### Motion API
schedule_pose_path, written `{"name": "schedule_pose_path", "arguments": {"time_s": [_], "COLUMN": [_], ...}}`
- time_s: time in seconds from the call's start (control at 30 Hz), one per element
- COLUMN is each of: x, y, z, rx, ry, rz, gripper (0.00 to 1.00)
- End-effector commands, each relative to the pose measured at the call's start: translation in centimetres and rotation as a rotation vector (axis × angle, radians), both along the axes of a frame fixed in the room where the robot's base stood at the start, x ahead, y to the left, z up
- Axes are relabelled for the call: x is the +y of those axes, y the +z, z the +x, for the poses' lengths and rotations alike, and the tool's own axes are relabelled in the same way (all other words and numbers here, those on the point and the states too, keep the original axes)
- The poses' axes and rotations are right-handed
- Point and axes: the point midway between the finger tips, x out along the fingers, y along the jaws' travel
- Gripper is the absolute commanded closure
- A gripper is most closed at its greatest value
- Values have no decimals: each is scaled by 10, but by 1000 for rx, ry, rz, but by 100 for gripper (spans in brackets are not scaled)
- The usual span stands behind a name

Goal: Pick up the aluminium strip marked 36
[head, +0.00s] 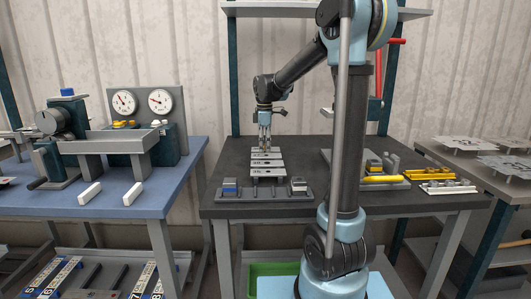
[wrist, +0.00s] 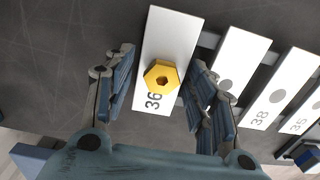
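The aluminium strip marked 36 (wrist: 172,35) is a pale flat plate at the left end of a row in the wrist view. My gripper (wrist: 160,68) is open, with one finger on each side of the strip. Both fingers look apart from it, though their exact height is hard to tell. In the head view, my gripper (head: 265,145) points down over the back of the row of strips (head: 267,171), and partly hides the rearmost one.
Other pale strips, one marked 38 (wrist: 262,95), lie close to the right finger. A grey rack (head: 262,195) with small blocks stands at the table's front. A grey tray with a yellow-handled tool (head: 385,180) lies to the right. A gauge-and-roller machine (head: 110,140) stands on the blue table.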

Motion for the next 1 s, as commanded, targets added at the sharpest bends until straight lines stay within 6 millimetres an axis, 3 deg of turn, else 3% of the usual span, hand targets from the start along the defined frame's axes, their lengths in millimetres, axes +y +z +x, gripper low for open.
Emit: {"name": "schedule_pose_path", "arguments": {"time_s": [0.03,0.13,0.53,1.0], "x": [0,0,0,2], "y": [0,0,3,42], "z": [0,0,0,-1], "rx": [0,0,0,0], "ry": [0,0,0,2], "rz": [0,0,0,0], "gripper": [62,85,85,85]}}
